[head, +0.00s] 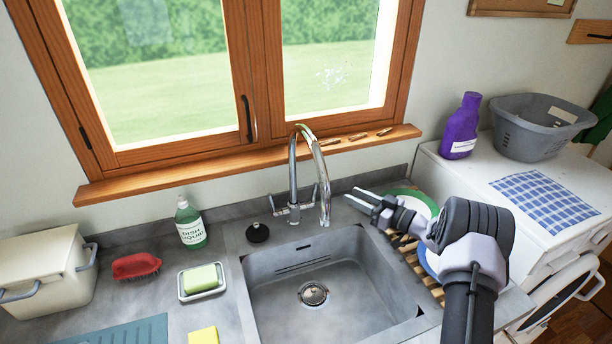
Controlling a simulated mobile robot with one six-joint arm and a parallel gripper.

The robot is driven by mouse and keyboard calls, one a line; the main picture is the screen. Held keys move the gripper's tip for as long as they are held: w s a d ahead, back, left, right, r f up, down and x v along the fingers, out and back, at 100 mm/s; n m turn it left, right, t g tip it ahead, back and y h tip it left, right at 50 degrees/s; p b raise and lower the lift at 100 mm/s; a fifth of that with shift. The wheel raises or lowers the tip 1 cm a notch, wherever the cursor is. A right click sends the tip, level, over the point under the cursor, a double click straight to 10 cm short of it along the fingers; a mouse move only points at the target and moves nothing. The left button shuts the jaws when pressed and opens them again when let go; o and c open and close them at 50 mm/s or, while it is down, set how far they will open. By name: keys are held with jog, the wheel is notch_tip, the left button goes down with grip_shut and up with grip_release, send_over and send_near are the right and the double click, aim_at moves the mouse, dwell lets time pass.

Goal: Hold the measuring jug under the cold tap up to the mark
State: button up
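The chrome tap (293,180) stands behind the sink, with its curved spout hanging over the back of the basin. A lever shows at its base on the left. I see no water falling from it. The grey sink (330,295) is empty, with a round drain in its floor. No measuring jug can be made out in this view. My gripper (352,194) is to the right of the spout, pointing left above the back of the counter. Its two fingers are apart with nothing visible between them.
A wooden rack (412,258) with plates (415,197) stands right of the sink, partly behind my arm. A dish liquid bottle (190,223), soap dish (202,292), red brush (136,265) and bin (45,275) are left. A purple bottle (461,127) and grey tub (540,130) stand right.

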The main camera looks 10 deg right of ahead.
jog(key=s+a+f+b+x, duration=0.1)
jog(key=b+x, duration=0.2)
jog(key=x, duration=1.3)
jog(key=shift+a+f+n+y, duration=0.3)
jog(key=shift+a+y, duration=0.1)
jog(key=shift+a, duration=0.2)
grip_shut()
dwell(0.3)
